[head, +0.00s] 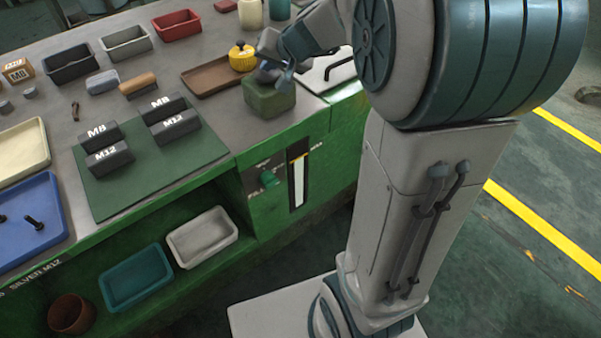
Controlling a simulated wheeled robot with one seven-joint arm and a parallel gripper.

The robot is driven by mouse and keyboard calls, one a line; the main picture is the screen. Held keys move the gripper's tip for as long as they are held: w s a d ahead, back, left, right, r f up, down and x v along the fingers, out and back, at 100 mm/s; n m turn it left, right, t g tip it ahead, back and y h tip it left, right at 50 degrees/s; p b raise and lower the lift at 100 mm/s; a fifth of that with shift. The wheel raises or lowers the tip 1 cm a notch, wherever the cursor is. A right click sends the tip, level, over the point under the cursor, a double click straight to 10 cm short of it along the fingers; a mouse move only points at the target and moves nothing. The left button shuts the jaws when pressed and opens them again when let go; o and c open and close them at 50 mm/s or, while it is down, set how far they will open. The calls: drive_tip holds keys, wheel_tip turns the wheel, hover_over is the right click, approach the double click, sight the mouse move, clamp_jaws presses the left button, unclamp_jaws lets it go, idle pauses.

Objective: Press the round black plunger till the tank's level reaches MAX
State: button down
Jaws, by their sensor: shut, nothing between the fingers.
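My gripper (275,72) is shut and empty, low over the top of a dull green block-shaped tank (270,101) at the bench's right end. I cannot tell whether it touches the top. No round black plunger shows clearly; the gripper and wrist cover part of the tank's top. On the green bench front below is an upright gauge (298,182) with a pale strip in a dark frame and a yellowish mark near its top. Small lettering beside it is too small to read surely, and its exact level is unclear.
A brown tray (205,80) with a yellow pot (242,58) stands left of the tank. Dark M8 and M12 blocks stand on a green mat (150,190). My arm fills the right side.

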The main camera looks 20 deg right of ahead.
sight(270, 74)
drive_tip(key=shift+s+a+f+g+b, duration=0.15)
drive_tip(key=shift+s+f+b, duration=0.1)
drive_tip(key=shift+f, duration=0.45)
drive_tip(key=shift+s+d+f+g+b, duration=0.15)
drive_tip(key=shift+f+b, duration=0.1)
drive_tip(key=shift+f, duration=0.45)
drive_tip(key=shift+a+r, duration=0.1)
drive_tip(key=r+p, duration=0.2)
drive_tip(key=shift+w+r, duration=0.3)
drive_tip(key=shift+w+r+p, duration=0.15)
drive_tip(key=shift+r+p, duration=1.05)
drive_tip(key=shift+r, duration=0.7)
